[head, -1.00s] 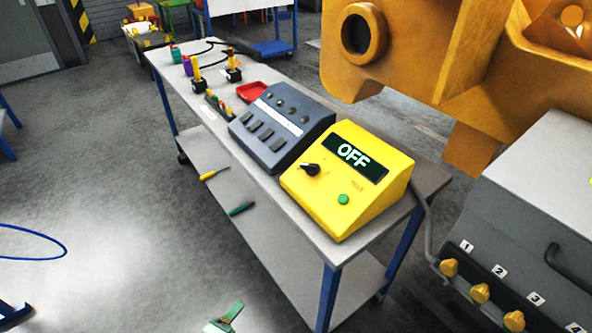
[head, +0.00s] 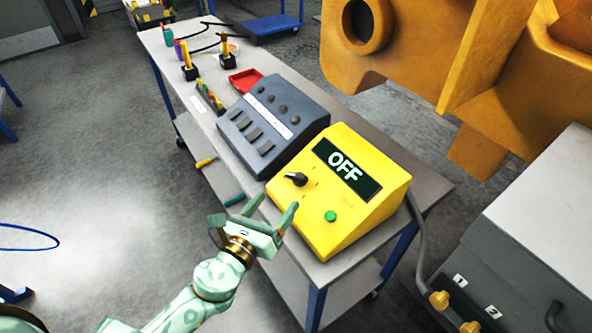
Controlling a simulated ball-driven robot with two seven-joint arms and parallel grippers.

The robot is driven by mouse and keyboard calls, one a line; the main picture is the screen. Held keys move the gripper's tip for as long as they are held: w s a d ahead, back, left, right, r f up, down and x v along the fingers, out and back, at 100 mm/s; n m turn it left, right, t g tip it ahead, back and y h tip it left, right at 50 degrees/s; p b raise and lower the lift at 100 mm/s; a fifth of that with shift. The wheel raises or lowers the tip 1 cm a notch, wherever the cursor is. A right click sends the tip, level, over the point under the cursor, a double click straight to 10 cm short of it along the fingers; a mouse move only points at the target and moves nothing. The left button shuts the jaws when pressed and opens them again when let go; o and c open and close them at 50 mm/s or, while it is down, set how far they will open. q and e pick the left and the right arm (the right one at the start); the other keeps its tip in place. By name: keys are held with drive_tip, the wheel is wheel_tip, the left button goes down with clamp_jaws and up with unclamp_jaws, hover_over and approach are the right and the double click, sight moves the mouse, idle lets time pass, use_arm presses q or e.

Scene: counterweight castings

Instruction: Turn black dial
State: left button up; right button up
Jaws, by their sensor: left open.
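The black dial (head: 296,179) sits on the sloped face of a yellow control box (head: 318,231), left of its centre. The box's dark display (head: 347,170) reads OFF, and a green button (head: 330,216) is at its lower part. My left gripper (head: 272,208) is pale green and open, with nothing between its fingers. It is just left of the yellow box and below the dial in the picture. One fingertip appears close to the box's left edge; I cannot tell if it touches. My right gripper is not in view.
A grey panel box (head: 290,117) with knobs and switches stands beside the yellow box on the grey table (head: 395,165). A red tray (head: 245,81) and joystick-like items are farther back. A grey cabinet with yellow knobs (head: 439,300) is at right. Large orange castings (head: 420,45) rise behind.

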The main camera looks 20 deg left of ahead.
sight(294, 178)
use_arm(q)
drive_tip(key=w, duration=0.3)
drive_tip(key=w+d, duration=0.1)
drive_tip(key=w, duration=0.2)
drive_tip(key=w+d, duration=0.1)
drive_tip(key=w, duration=0.3)
drive_tip(key=c, duration=1)
